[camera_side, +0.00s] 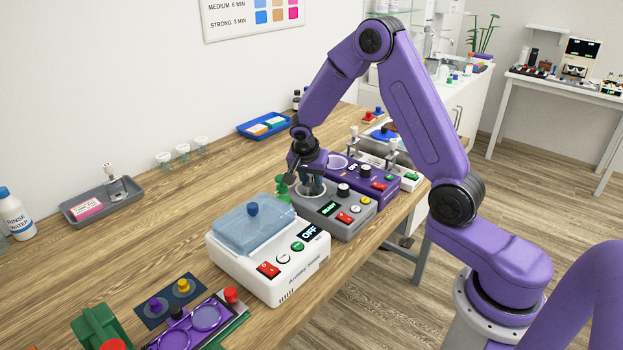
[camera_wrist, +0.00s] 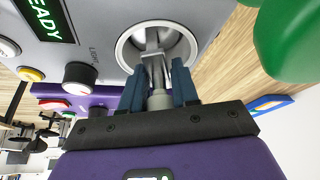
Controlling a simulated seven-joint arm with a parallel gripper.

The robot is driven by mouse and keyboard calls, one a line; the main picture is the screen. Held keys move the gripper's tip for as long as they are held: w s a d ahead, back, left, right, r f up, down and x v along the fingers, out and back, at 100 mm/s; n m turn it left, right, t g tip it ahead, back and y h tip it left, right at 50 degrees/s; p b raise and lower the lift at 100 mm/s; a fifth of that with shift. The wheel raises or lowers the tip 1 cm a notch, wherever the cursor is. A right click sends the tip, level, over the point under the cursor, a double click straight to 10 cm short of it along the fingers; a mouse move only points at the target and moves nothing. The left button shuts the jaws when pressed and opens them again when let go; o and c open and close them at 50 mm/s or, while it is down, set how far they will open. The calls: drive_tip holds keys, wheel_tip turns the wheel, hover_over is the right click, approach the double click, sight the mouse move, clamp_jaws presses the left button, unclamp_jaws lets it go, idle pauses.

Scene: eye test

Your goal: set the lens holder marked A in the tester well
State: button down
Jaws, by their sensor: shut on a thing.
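My gripper (camera_side: 313,187) points down over the round well of a grey tester (camera_side: 347,224). In the wrist view my gripper (camera_wrist: 158,88) has its blue-grey fingers shut on a small grey holder (camera_wrist: 152,62). The holder's far end is at or inside the metal-rimmed well (camera_wrist: 124,46); I cannot tell whether it touches the bottom. No letter A shows on it, and the fingers hide part of it. The tester's green display (camera_wrist: 45,20) reads READY. A knob labelled LIGHT (camera_wrist: 80,76) is beside the well.
A white machine (camera_side: 272,277) with a blue clear lid and OFF display stands in front of the tester. A purple unit (camera_side: 372,187) stands close behind. A green object (camera_side: 283,187) is close beside the well. A grey tray (camera_side: 100,202) lies left; the table between is mostly clear.

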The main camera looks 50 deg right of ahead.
drive_tip(key=shift+f, duration=0.15)
drive_tip(key=c, duration=0.8)
unclamp_jaws()
drive_tip(key=shift+c, duration=1)
drive_tip(key=shift+o, duration=0.5)
drive_tip(key=shift+r, duration=3.05)
